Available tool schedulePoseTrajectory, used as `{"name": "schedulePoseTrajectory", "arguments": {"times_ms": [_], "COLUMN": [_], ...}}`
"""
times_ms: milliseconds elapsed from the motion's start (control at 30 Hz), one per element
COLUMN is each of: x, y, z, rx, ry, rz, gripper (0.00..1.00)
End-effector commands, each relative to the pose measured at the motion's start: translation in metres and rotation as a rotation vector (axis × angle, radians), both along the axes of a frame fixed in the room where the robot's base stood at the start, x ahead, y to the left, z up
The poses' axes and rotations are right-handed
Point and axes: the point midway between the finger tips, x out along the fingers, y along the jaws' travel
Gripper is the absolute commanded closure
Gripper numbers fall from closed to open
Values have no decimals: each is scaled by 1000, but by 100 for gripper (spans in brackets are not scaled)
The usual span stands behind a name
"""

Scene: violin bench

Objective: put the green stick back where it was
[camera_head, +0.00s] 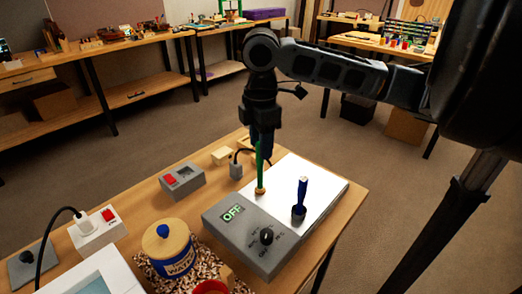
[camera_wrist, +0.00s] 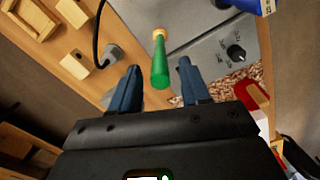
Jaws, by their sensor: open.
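The green stick (camera_head: 259,168) stands upright on the white plate of a grey box, its lower end in a small tan, ring-like base (camera_head: 260,191). It also shows in the wrist view (camera_wrist: 160,68), reaching toward the camera between the two blue fingers. My gripper (camera_head: 262,147) is directly above the stick, pointing down, with its fingertips near the stick's top. In the wrist view my gripper (camera_wrist: 160,72) is open, with a gap on both sides of the stick. A dark blue stick-like thing (camera_head: 302,188) stands on the white plate to the right.
The grey box (camera_head: 245,238) has a dark knob (camera_head: 267,236) and an "OFF" display. A lidded jar (camera_head: 169,250) stands front left among brown pellets. A grey switch box (camera_head: 182,180) and a white socket block (camera_head: 97,230) stand left. A cabled grey plug (camera_head: 236,169) is near the stick.

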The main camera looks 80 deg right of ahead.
Motion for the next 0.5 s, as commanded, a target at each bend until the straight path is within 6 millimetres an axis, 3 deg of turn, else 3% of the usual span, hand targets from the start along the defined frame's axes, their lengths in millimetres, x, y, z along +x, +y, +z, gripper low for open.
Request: {"name": "schedulePoseTrajectory", "arguments": {"times_ms": [300,500], "x": [1,1], "y": [0,0], "z": [65,86], "rx": [-3,-2], "ry": [-1,0], "rz": [2,0], "gripper": [54,54]}}
